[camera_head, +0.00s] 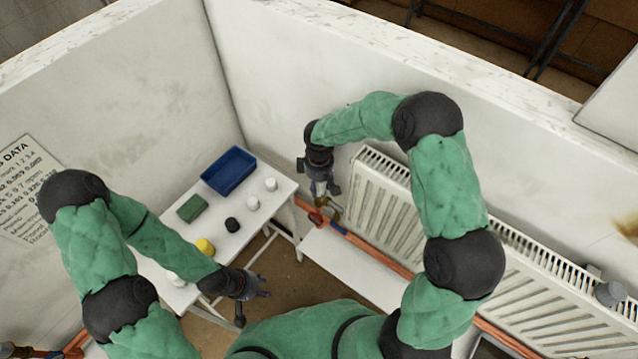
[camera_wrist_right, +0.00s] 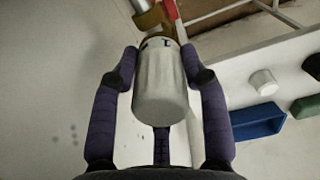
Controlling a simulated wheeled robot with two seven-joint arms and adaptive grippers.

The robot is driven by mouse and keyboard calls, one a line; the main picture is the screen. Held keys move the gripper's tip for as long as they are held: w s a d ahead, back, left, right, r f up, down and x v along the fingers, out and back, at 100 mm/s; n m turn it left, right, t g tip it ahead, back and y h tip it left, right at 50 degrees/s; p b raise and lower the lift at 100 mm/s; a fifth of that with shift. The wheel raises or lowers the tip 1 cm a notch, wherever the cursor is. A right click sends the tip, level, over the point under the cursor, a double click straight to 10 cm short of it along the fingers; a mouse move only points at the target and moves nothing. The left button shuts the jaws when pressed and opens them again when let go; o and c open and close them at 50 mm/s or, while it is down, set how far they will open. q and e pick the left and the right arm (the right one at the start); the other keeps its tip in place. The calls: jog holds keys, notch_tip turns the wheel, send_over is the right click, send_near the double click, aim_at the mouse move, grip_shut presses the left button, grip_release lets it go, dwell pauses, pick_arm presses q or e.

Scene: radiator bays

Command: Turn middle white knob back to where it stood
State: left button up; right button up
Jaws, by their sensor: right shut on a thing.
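A white knob (camera_wrist_right: 160,88) sits on a brass valve (camera_wrist_right: 158,38) in the right wrist view, with small dark marks on its collar. My right gripper (camera_wrist_right: 163,82) has its fingers around the knob, shut on it. In the head view my right gripper (camera_head: 325,190) is at the left end of the radiator (camera_head: 385,208), and it mostly hides the knob there. The brass valve (camera_head: 330,208) shows just below the fingers. My left gripper (camera_head: 257,302) is open and empty, beside the white table's front right side.
A white table (camera_head: 215,262) carries a blue bin (camera_head: 229,158), a green block (camera_head: 192,207), and several white, black and yellow caps. Orange pipes (camera_head: 375,258) run below the radiator. A grey knob (camera_head: 610,293) is at far right. Floor between table and pipes is clear.

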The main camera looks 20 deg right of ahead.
jog(key=o, duration=1.1)
jog(key=shift+o, duration=0.2)
jog(key=shift+r, duration=0.15)
notch_tip(320, 180, up, 12)
jog(key=shift+f, duration=0.1)
